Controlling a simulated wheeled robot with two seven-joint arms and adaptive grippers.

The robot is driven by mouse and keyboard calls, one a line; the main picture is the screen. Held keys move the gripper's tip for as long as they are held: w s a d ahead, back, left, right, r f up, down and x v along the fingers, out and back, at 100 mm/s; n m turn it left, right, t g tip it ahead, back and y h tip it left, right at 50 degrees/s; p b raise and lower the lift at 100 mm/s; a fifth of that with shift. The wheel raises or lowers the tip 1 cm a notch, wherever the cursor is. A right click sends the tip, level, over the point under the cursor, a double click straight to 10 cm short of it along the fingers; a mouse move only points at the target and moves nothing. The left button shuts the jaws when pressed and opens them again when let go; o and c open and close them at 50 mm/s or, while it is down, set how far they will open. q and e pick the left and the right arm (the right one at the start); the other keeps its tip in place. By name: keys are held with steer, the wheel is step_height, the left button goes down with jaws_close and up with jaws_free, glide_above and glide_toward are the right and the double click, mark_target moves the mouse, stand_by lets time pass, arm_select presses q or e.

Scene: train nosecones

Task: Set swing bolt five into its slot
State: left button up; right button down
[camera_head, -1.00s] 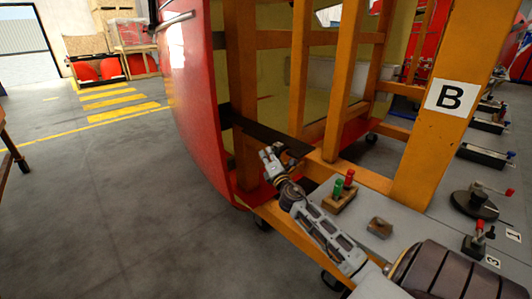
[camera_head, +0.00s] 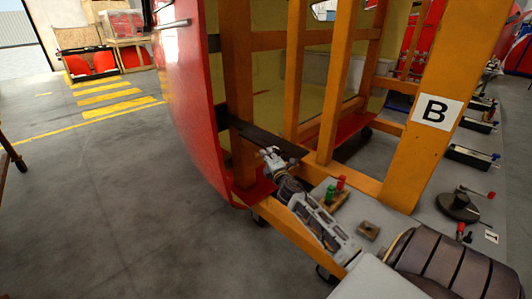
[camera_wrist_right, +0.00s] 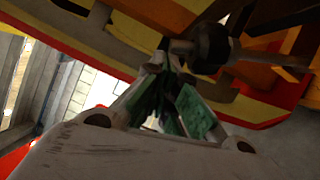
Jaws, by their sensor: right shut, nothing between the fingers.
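My right gripper (camera_head: 272,155) reaches in at the lower part of the orange frame (camera_head: 296,85), just behind the red nosecone shell (camera_head: 190,90). It is shut and empty. In the right wrist view its fingers with green pads (camera_wrist_right: 170,105) come together below a dark round knob on a rod (camera_wrist_right: 208,48). The knob looks like part of a swing bolt, close to the fingertips and not held. I cannot tell which bolt is number five, and its slot cannot be made out. My left gripper is not in view.
A grey table (camera_head: 438,228) at the right carries a wooden block with red and green pegs (camera_head: 333,197), a small brown block (camera_head: 368,230) and a round black fixture (camera_head: 459,206). The floor at left is clear.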

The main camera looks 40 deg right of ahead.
steer(key=d+p, duration=0.1)
steer(key=d+r+m+p, duration=0.1)
steer(key=p, duration=0.1)
steer(key=d+r+p, duration=0.1)
steer(key=shift+w+d+m+g+p, duration=0.1)
steer(key=shift+d+m+g+p, duration=0.2)
steer(key=shift+m+g, duration=0.1)
steer(key=shift+w+d+r+p, duration=0.1)
steer(key=shift+d+r+p, duration=0.1)
steer(key=shift+d, duration=0.5)
steer(key=shift+w+d+r+p, duration=0.1)
steer(key=shift+d+r+p, duration=0.1)
steer(key=shift+d, duration=0.55)
steer(key=shift+d+r+p, duration=0.1)
steer(key=shift+d+r, duration=0.1)
steer(key=shift+d, duration=0.5)
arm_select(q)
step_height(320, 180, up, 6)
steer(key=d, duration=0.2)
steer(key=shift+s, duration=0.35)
arm_select(e)
steer(key=shift+d+r, duration=0.2)
steer(key=shift+d, duration=0.1)
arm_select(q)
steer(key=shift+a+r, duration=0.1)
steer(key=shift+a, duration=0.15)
